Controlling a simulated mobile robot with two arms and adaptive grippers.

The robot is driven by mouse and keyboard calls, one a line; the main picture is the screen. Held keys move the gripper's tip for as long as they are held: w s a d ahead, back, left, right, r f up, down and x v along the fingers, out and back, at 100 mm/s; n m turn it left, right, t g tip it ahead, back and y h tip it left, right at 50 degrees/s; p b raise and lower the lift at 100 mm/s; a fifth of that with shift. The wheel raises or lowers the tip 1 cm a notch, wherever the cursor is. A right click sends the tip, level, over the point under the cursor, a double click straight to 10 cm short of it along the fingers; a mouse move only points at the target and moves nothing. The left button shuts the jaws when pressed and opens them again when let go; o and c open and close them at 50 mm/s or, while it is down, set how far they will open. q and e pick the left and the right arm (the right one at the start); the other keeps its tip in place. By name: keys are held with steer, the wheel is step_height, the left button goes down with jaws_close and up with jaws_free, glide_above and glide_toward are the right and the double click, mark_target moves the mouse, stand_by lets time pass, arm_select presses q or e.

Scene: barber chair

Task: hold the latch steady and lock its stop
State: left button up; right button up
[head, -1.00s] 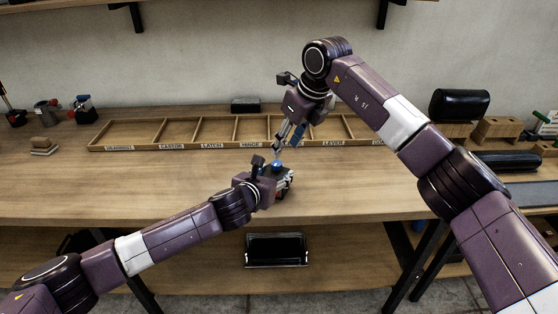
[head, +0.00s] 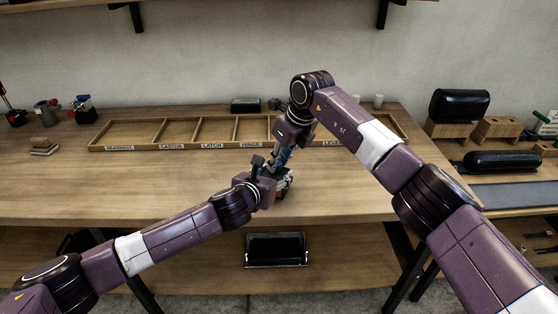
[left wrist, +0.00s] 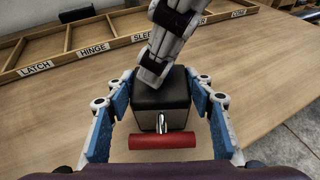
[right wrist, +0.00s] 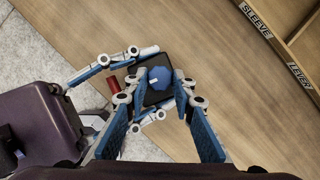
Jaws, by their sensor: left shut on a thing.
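The latch is a dark block with a black top (left wrist: 150,97), grey front and red bar handle (left wrist: 162,141), standing on the bench. My left gripper (left wrist: 165,80) is shut on its sides; it also shows in the head view (head: 281,182). The stop appears to be the blue knob (right wrist: 160,77) on the latch's top, seen in the right wrist view. My right gripper (right wrist: 158,84) points down from above, open, its fingertips on either side of the knob with small gaps. In the left wrist view the right gripper's fingers (left wrist: 160,50) hide the knob.
A wooden tray (head: 120,149) with labelled compartments lies behind the latch. A black box (head: 245,105) stands behind the tray, and small devices (head: 82,108) stand at the far left. Black padded rolls (head: 460,104) are at the right.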

jaws_close()
steer(key=shift+m, duration=0.5)
steer(key=m, duration=0.2)
steer(key=m+t+h, duration=0.1)
steer(key=m+h, duration=0.1)
steer(key=m, duration=0.1)
steer(key=shift+s+a+r+m, duration=0.1)
steer(key=shift+a+m, duration=0.15)
steer(key=shift+m, duration=0.05)
steer(key=m+h, duration=0.2)
steer(key=m, duration=0.2)
steer(key=shift+a+m, duration=0.15)
steer(key=shift+m, duration=0.15)
steer(key=shift+a+m+h, duration=0.15)
steer(key=shift+m+h, duration=0.55)
steer(key=shift+m, duration=1.3)
steer(key=o, duration=0.6)
jaws_free()
